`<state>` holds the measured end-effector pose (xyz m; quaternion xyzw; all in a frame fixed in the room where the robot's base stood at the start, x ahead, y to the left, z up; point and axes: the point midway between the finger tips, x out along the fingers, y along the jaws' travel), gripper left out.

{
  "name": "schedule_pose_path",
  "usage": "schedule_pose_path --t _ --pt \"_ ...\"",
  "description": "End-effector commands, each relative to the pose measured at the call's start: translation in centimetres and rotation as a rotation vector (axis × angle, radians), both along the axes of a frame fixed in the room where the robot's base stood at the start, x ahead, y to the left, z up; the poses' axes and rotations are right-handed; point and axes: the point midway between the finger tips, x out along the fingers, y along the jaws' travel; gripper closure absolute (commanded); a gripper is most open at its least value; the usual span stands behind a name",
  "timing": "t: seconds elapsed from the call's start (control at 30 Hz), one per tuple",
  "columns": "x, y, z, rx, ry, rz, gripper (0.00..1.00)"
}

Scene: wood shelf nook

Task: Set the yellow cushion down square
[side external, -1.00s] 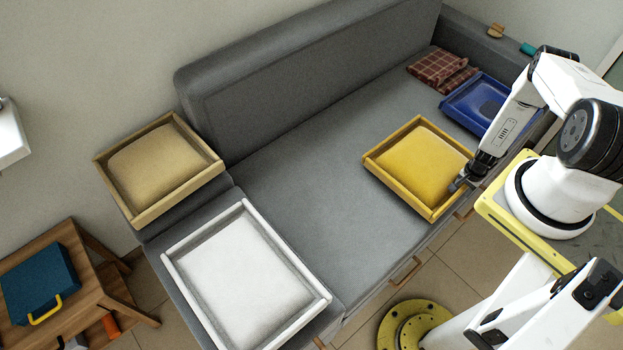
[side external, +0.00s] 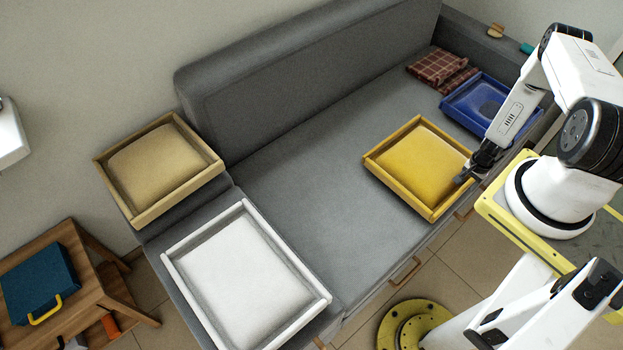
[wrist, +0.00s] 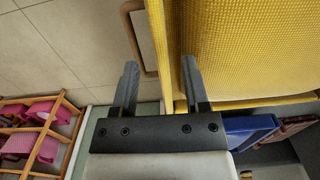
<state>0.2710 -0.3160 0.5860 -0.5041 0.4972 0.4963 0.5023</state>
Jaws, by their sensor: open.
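The yellow cushion (side external: 412,162) lies in a yellow-rimmed tray (side external: 391,188) on the grey sofa seat, near its front edge. My gripper (side external: 460,181) is at the tray's right corner in the side view. In the wrist view my gripper (wrist: 160,80) is open. I cannot tell whether the fingers touch the rim.
A white tray (side external: 171,265) and a tan tray (side external: 219,165) stand at the left. A blue tray (side external: 456,112) and a folded plaid cloth (side external: 436,67) lie at the far right. The middle of the grey seat (side external: 300,190) is clear.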

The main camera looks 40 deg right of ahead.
Motion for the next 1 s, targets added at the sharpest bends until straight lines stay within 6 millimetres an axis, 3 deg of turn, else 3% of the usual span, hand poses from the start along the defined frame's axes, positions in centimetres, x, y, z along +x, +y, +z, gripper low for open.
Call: schedule_pose_path --t 0.6,1.0 --pt "-0.1 0.0 6.2 0.001 0.0 0.0 0.42" --pt "-0.1 0.1 8.0 0.002 0.0 -0.001 0.42"
